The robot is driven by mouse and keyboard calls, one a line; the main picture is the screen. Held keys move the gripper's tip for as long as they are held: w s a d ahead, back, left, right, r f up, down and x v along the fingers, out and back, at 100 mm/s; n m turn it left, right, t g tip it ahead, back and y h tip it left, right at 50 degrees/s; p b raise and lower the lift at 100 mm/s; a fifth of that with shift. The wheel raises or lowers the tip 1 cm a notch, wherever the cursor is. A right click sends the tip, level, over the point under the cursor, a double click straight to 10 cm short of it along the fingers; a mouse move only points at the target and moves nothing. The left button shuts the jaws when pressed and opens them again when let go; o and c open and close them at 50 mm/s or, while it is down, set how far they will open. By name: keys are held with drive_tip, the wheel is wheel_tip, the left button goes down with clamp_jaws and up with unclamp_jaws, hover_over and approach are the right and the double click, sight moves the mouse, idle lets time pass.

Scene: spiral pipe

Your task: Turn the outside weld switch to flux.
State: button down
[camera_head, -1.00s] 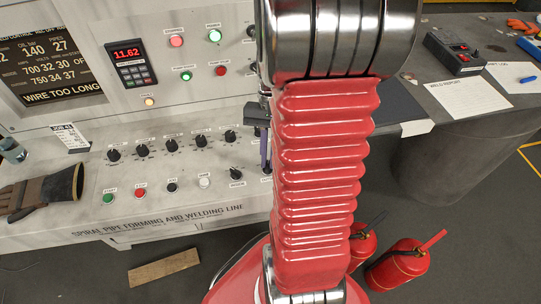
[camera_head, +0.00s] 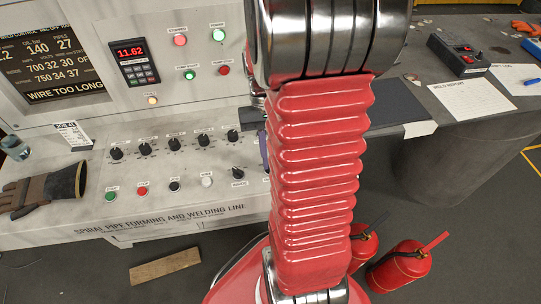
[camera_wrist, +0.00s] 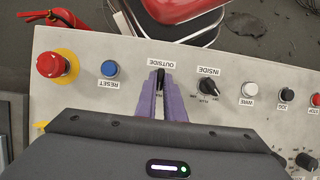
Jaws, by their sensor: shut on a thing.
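The outside weld switch (camera_wrist: 160,76) is a small black knob beside its OUTSIDE label in the wrist view. My gripper (camera_wrist: 161,85) has purple fingers, shut on this knob from both sides. The fingers cover much of the knob's position markings, so I cannot read which setting it points at. In the head view, my red arm hides the outside switch, and only a sliver of a purple finger shows at the arm's left edge.
The black INSIDE knob (camera_wrist: 209,86) stands close to the right of the outside switch. A blue RESET button (camera_wrist: 109,69) and a red emergency button (camera_wrist: 52,64) are to the left. A white WIRE button (camera_wrist: 249,90) is further right. A glove (camera_head: 42,191) lies on the console.

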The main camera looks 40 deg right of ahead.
drive_tip(key=c, duration=1.9)
unclamp_jaws()
drive_tip(key=shift+s, duration=0.15)
drive_tip(key=shift+o, duration=0.2)
drive_tip(key=v, duration=1.3)
drive_tip(key=shift+w+r, duration=0.25)
drive_tip(key=shift+d, duration=0.2)
drive_tip(key=s+a+r+n+t+h, duration=0.1)
drive_tip(key=a+r+n+t, duration=0.1)
drive_tip(key=a, duration=0.9)
drive_tip(key=s+a+r+n+t+h, duration=0.1)
drive_tip(key=s+a+n+t, duration=0.1)
drive_tip(key=a+n+t, duration=0.2)
drive_tip(key=a+t, duration=0.3)
drive_tip(key=a, duration=0.4)
drive_tip(key=shift+r+n, duration=0.4)
